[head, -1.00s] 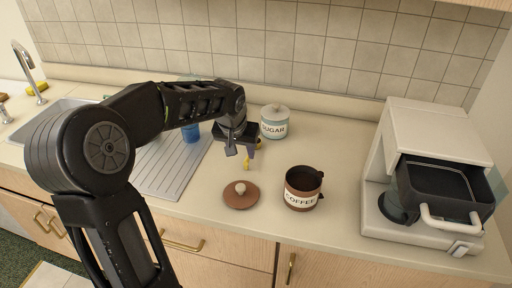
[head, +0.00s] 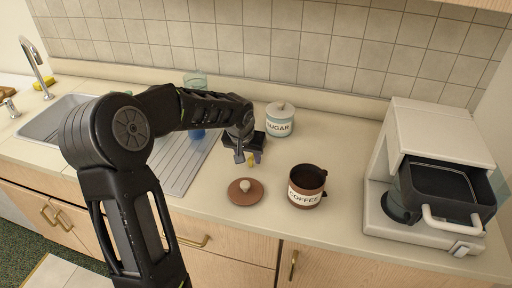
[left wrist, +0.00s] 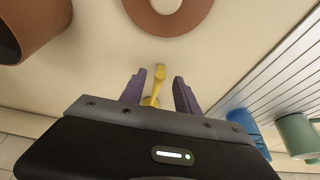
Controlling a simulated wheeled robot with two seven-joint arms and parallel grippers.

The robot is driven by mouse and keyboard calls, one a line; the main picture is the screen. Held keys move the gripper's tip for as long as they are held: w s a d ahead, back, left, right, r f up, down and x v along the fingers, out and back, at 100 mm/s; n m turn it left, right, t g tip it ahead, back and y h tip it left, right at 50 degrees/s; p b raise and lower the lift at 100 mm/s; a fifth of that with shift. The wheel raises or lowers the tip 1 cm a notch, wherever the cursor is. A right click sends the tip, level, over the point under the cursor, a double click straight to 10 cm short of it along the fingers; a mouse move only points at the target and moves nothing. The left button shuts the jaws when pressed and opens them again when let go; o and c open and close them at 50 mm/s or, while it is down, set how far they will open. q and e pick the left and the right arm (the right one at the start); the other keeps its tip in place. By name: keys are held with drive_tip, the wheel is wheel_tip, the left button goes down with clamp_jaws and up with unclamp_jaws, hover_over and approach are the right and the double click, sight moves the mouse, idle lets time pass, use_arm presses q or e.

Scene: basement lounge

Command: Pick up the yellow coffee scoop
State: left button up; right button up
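The yellow coffee scoop (left wrist: 159,76) lies on the counter in the left wrist view, its handle reaching out between the two fingers of my left gripper (left wrist: 155,90). The gripper is open, with the scoop nearer the left finger and a gap to the right one. In the head view my left gripper (head: 245,158) is low over the counter, and only a bit of the yellow scoop (head: 257,158) shows beside it. Part of the scoop is hidden by the gripper. My right gripper is not in view.
A brown lid (head: 245,192) lies in front of the gripper. The open coffee canister (head: 306,187) stands to the right, the sugar canister (head: 279,120) behind. The ribbed drainboard (head: 178,165) with a blue cup (left wrist: 243,122) is at left; the coffee maker (head: 430,150) is far right.

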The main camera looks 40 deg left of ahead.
use_arm(q)
drive_tip(key=x, duration=0.2)
drive_tip(key=shift+w+a+f, duration=0.1)
drive_tip(key=shift+w+f, duration=0.1)
drive_tip(key=shift+f, duration=0.05)
idle(0.4)
clamp_jaws()
